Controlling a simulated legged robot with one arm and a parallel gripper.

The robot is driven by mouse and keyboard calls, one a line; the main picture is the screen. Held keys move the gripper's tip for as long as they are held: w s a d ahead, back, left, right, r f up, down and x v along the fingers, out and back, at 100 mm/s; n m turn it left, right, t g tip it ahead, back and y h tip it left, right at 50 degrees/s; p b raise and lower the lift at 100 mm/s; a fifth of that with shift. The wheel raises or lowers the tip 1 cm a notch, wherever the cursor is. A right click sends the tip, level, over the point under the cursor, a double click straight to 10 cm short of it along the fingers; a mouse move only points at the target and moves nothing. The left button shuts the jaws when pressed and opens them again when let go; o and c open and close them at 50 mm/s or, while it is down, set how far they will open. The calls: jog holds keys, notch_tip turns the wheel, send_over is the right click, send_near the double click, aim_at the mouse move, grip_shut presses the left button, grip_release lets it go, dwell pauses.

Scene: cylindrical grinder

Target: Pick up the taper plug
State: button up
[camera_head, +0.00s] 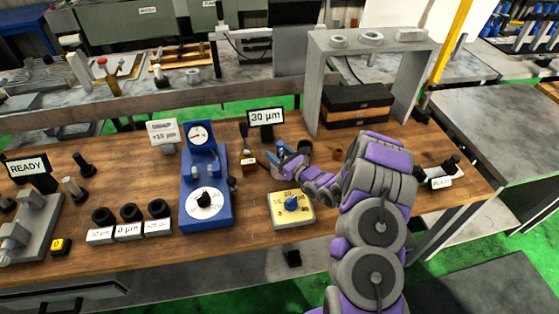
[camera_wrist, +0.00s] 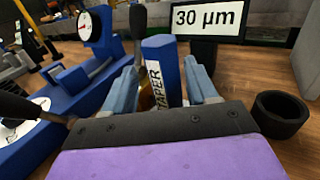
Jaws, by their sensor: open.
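The taper plug (camera_wrist: 160,68) is a blue upright block-like piece with a white label reading TAPER. In the wrist view it stands between the two light-blue fingers of my gripper (camera_wrist: 160,76). My gripper is open, with one finger on each side of it; I cannot tell whether either finger touches it. The plug's lower part is hidden behind the dark gripper body. In the head view my gripper (camera_head: 275,158) is low over the wooden bench, and the plug is hard to separate from the blue fingers there.
The 30 µm display (camera_head: 266,116) stands just behind. A blue dial gauge stand (camera_head: 190,212) is left, a yellow-topped dial box (camera_head: 291,209) in front. A dark ring (camera_wrist: 280,113) sits close to the right finger. A grey frame (camera_head: 315,75) rises behind right.

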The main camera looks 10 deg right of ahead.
jog(key=shift+c, duration=0.5)
jog(key=shift+d, duration=0.8)
jog(key=c, duration=0.5)
jog(key=shift+d, duration=0.1)
jog(key=shift+c, duration=0.6)
jog(key=shift+a, duration=0.6)
grip_shut()
jog(key=shift+d, duration=0.15)
